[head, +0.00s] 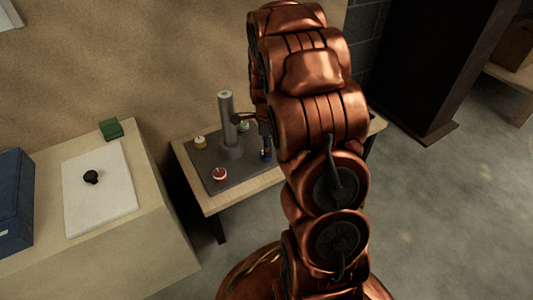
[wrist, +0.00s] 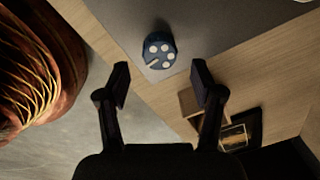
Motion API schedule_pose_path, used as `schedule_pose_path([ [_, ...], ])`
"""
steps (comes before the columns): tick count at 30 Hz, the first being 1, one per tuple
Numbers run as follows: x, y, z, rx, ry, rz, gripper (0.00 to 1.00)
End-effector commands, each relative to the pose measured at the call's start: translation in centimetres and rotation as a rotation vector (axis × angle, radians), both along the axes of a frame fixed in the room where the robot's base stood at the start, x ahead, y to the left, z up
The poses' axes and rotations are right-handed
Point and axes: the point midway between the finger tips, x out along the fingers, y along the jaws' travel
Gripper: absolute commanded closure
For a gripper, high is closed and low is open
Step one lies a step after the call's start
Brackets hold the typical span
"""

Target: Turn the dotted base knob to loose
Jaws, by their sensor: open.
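The dotted base knob is a blue knob (wrist: 160,48) with several white dots and a pale line on its top, the line pointing to the lower left in the wrist view. It sits near the corner of a dark grey base plate (wrist: 225,25). In the head view the knob (head: 265,156) shows at the plate's right side, partly hidden by my arm. My gripper (wrist: 161,78) is open and empty. In the wrist view the knob appears just beyond the gap between the fingertips, with no visible contact.
The plate (head: 240,175) on a small wooden table also bears a grey post (head: 226,120), a yellow knob (head: 200,142), a red knob (head: 220,174) and a green knob (head: 243,125). A counter at left holds a white board (head: 100,190), a green block (head: 110,129) and a blue box (head: 14,200).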

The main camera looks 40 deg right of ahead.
Motion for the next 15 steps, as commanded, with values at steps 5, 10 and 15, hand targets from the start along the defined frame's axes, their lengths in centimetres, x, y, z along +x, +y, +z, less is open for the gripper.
schedule_pose_path([
  [5,0.0,0.0,-2.8,0.002,0.003,0.001,0.33],
  [10,0.1,0.0,-3.6,0.002,0.003,0.001,0.33],
  [15,0.1,-0.1,-3.5,0.001,0.003,0.001,0.33],
])
